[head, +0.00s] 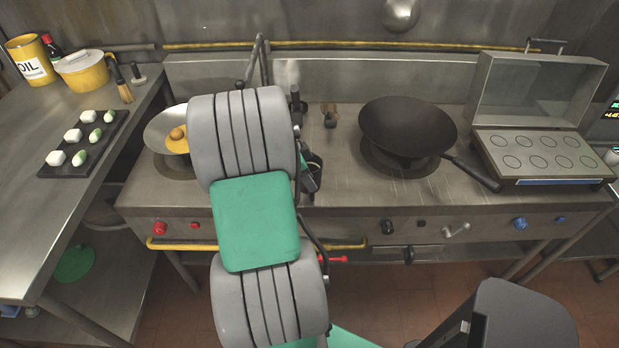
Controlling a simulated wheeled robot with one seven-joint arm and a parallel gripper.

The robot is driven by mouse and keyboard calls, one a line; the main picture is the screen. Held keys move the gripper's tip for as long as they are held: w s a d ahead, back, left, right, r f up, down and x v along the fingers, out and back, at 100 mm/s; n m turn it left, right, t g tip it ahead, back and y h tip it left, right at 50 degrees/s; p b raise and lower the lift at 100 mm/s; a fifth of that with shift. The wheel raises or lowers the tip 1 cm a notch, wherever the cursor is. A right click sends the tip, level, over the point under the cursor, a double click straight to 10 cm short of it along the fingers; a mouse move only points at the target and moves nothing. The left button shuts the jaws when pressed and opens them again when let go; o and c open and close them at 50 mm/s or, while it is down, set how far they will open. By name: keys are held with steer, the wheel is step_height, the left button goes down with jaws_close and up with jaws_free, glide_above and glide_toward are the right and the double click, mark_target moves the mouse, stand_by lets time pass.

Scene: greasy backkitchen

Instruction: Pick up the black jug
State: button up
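My arm rises through the middle of the head view and covers part of the stove. A dark object (311,173) with a grey edge shows just right of my upper arm link, over the stove front. It is mostly hidden, and I cannot tell whether it is the black jug or part of my gripper. No other clear view of a black jug shows. My gripper's fingertips are hidden behind the arm, so I cannot see whether they hold anything.
A black wok (408,127) sits on the right burner, its handle pointing front right. An open griddle box (535,150) stands at the right. A lighter pan (165,128) is left of my arm. The left counter holds a black tray (60,170), a yellow pot (82,75) and an oil tin (31,62).

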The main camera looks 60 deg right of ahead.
steer(key=x, duration=0.2)
steer(key=p+x, duration=0.1)
steer(key=x, duration=0.2)
steer(key=shift+w+a+f+p, duration=0.1)
steer(key=shift+a+f+p, duration=0.2)
steer(key=shift+f, duration=0.2)
jaws_close()
stand_by(0.9)
